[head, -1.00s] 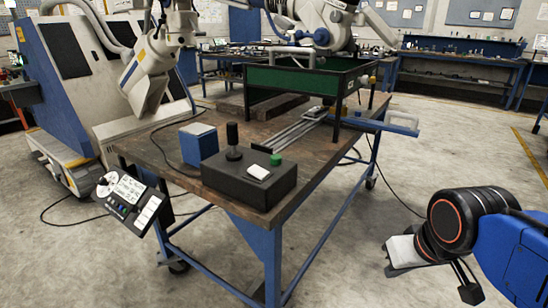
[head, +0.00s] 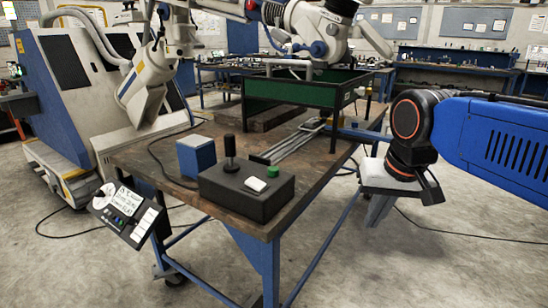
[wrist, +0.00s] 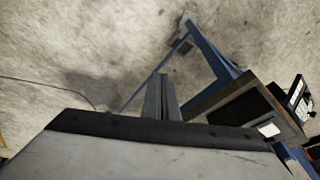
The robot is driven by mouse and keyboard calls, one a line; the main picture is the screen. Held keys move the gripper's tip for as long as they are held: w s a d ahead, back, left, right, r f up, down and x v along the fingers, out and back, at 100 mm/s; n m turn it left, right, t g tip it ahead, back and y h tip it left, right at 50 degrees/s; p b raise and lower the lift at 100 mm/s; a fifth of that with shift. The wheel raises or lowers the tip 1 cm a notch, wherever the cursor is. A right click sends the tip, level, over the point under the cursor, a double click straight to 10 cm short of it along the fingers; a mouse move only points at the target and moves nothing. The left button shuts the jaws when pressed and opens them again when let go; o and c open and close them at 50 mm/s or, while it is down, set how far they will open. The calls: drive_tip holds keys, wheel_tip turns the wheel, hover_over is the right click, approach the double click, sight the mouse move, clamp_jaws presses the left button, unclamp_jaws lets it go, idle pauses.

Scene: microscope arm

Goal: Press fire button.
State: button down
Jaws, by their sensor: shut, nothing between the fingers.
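A black control box (head: 245,201) sits on the near corner of the wooden table. No label tells which one is the fire button. My gripper (head: 377,214) hangs to the right of the table, pointing down, shut and empty, well apart from the box. In the wrist view its fingers (wrist: 161,97) point over bare floor. The box's dark side and its white button (wrist: 268,130) show at the right there; the green button does not.
A blue box (head: 196,155) stands left of the control box. A tilted panel with buttons (head: 128,211) hangs at the table's left. A green-sided frame (head: 300,87) and metal rails stand behind.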

drive_tip(key=w+a+r+m+g, duration=0.2)
drive_tip(key=w+a+r+m, duration=0.1)
drive_tip(key=w+a+r, duration=0.8)
wheel_tip(320, 180, up, 9)
drive_tip(key=m+g, duration=0.1)
drive_tip(key=m, duration=0.2)
hover_over(274, 168)
drive_tip(key=shift+s+f, duration=0.1)
drive_tip(key=shift+f, duration=0.1)
drive_tip(key=shift+f, duration=0.15)
wheel_tip(274, 168, down, 14)
drive_tip(key=shift+r, duration=0.1)
